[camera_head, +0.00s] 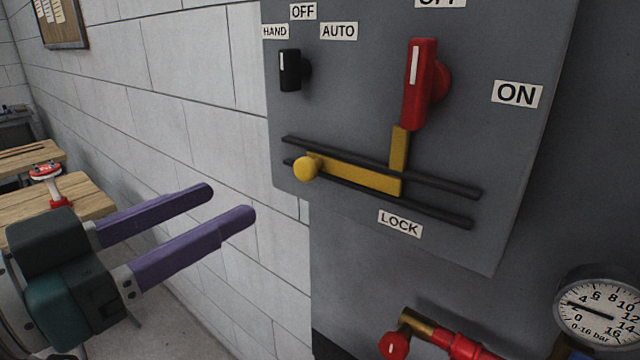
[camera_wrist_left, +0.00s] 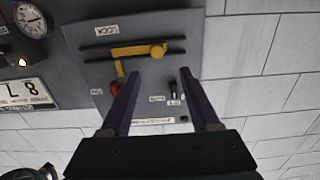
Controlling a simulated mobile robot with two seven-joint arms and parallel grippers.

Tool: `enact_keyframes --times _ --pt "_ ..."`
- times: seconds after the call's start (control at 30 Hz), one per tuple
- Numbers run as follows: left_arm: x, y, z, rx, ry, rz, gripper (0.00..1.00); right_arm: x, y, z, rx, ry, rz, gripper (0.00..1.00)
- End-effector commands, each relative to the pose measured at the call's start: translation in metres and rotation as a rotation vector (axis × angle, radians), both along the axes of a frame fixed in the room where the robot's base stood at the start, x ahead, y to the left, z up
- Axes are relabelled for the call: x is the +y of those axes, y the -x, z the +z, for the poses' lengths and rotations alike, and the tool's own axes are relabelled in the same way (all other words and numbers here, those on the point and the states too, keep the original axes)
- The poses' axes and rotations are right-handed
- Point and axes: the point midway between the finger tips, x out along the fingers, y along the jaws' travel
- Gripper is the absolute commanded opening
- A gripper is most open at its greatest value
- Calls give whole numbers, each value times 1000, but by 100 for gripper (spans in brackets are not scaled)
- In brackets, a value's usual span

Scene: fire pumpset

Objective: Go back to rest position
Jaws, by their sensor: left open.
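My left gripper (camera_head: 230,208) is at the lower left of the head view, open and empty, its two purple fingers apart and pointing toward the grey control panel (camera_head: 350,110). It touches nothing that I can see. The left wrist view shows its fingers (camera_wrist_left: 158,78) spread before the panel, which appears upside down there. On the panel are a red switch handle (camera_head: 420,85) pointing up at OFF, a black selector knob (camera_head: 290,70), and a yellow lock slider (camera_head: 350,175) with a round knob, between two dark rails. The slider's upright tab stands just under the red handle. My right gripper is not in view.
A pressure gauge (camera_head: 598,312) and a red-handled valve (camera_head: 395,345) are at the lower right. A white block wall (camera_head: 180,90) runs along the left. Wooden tables (camera_head: 75,195) stand behind my left gripper.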

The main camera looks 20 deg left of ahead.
Motion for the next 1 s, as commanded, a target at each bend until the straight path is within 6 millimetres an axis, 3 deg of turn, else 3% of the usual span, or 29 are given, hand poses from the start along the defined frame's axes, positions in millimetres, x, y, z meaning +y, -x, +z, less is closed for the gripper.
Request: enact_keyframes --times 0.2,0.37,0.53,0.73,0.9,0.93,1.0 --pt "-2 0 -7 37 -11 11 62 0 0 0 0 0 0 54" --pt "-7 8 -42 242 -82 67 62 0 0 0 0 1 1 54" --pt "-10 43 -92 594 -198 137 62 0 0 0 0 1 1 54" --pt "-9 104 -122 955 -293 173 62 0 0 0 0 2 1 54" --pt "-10 161 -129 1225 -342 177 62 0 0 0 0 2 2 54" --pt "-9 160 -103 1219 -346 177 62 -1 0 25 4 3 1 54" --pt "-8 159 -77 1214 -347 177 62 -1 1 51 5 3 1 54"
